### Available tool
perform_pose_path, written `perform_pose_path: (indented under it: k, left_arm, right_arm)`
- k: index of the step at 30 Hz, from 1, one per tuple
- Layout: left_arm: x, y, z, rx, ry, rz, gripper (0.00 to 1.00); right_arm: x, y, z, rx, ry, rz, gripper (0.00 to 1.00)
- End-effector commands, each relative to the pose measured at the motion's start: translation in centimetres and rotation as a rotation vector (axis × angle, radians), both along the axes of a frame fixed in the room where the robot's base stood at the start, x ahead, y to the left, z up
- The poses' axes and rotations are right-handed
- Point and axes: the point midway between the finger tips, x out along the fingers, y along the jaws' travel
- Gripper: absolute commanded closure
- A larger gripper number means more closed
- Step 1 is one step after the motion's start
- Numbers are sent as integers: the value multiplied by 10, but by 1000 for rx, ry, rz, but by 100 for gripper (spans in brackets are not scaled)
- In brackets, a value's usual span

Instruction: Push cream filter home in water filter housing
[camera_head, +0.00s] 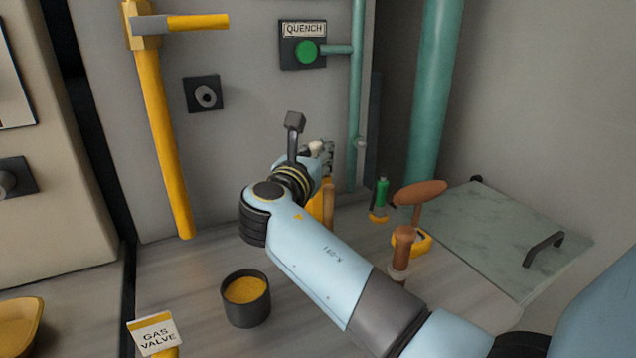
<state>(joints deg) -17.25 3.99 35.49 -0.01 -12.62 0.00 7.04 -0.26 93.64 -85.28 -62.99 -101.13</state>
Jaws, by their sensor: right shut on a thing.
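My right arm reaches in from the lower right to the grey back wall. My right gripper (326,150) is mostly hidden behind its own wrist, close to the wall, left of the thin green pipe. It is shut on a small cream piece (316,147), which looks like the cream filter; only a bit of it shows. I cannot make out the water filter housing; my wrist and forearm cover that area. I cannot tell how the filter sits relative to it. My left gripper is not in view.
A yellow-handled hammer (167,130) hangs at the left. The QUENCH button (306,51) is above. A dark pot (246,301) of yellow grains, a green bottle (381,192), a brown-handled tool (403,245) and a marbled lid (500,235) are on the worktop. A GAS VALVE sign (156,334) stands in front.

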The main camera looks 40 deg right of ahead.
Motion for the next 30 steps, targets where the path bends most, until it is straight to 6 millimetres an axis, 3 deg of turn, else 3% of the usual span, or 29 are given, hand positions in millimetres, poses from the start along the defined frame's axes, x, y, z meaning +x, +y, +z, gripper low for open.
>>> perform_pose_path:
  k: [12, 17, 23, 30]
  left_arm:
    - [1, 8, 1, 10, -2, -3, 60]
    - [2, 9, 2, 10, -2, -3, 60]
    - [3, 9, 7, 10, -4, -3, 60]
    - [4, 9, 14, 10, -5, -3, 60]
  right_arm:
    - [-1, 1, -3, 5, 6, -1, 100]
    - [-1, 2, 6, 5, 4, -1, 100]
    - [0, 1, 38, 2, -1, -1, 100]
    - [0, 1, 89, 2, -4, -1, 100]
